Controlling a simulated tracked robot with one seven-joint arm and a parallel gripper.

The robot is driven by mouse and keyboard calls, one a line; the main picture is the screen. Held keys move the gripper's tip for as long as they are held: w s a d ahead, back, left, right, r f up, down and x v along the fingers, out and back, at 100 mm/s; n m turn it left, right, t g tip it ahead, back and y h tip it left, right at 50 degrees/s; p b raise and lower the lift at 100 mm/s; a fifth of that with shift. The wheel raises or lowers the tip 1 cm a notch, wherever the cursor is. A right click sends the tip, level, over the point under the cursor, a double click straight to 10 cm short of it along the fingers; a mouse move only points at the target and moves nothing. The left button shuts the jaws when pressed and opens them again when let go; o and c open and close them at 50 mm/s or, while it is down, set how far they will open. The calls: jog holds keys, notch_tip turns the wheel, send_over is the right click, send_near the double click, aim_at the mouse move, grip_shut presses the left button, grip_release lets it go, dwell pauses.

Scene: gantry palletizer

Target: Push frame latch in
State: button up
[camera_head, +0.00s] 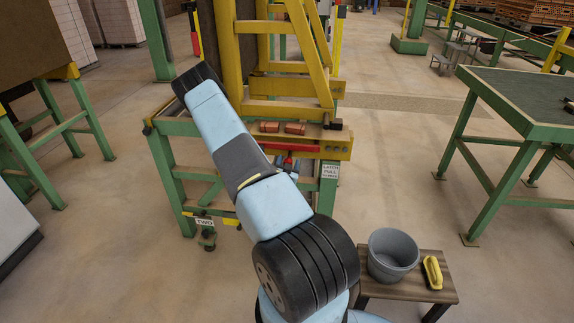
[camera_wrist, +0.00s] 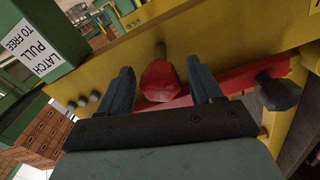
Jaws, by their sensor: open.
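The latch shows as a red knob (camera_wrist: 158,82) on the yellow frame beam (camera_wrist: 225,40) in the wrist view. My gripper (camera_wrist: 158,68) is open, with one dark finger on each side of the knob. A gap shows beside each finger, and I cannot tell whether either touches it. A red bar (camera_wrist: 235,80) runs along the beam behind the right finger. In the head view a red bar (camera_head: 290,147) lies along the yellow frame (camera_head: 334,150); my arm hides most of the gripper and knob. A label (camera_wrist: 38,50) reads "LATCH PULL TO FREE".
A dark round-headed bolt (camera_wrist: 278,92) juts out right of the knob in the wrist view. In the head view, a green stand (camera_head: 165,160) carries the frame. A grey bucket (camera_head: 392,254) and a yellow brush (camera_head: 432,272) sit on a low stool. A green table (camera_head: 500,100) stands at right.

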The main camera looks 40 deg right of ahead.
grip_shut()
dwell(0.5)
